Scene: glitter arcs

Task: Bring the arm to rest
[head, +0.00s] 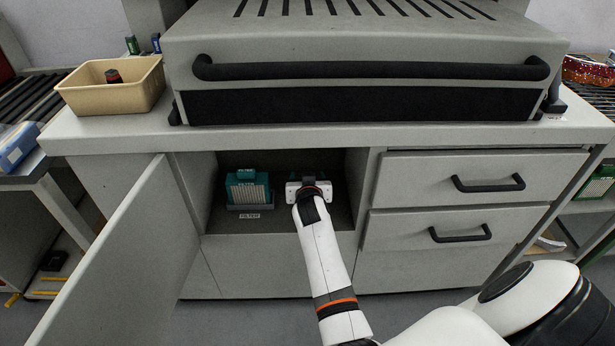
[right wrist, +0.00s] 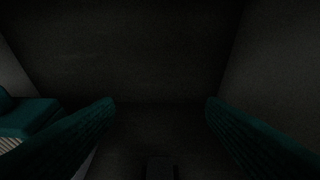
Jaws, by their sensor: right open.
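My right arm reaches into the open cabinet compartment (head: 228,222) under the worktop. My right gripper (head: 308,174) is inside it, its fingertips hard to make out from the head. In the right wrist view the two dark teal fingers (right wrist: 160,108) stand wide apart with nothing between them. Left of the gripper, a green filter (head: 248,181) with a pale pleated face stands upright in a grey holder labelled FILTER. Part of it shows at the left edge of the right wrist view (right wrist: 28,118), beside the left finger. My left gripper is out of view.
The cabinet door (head: 135,250) hangs open on the left. A large grey machine (head: 360,55) and a beige bin (head: 112,90) holding a dark cylinder stand on the worktop (head: 120,130). The compartment is dark and narrow.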

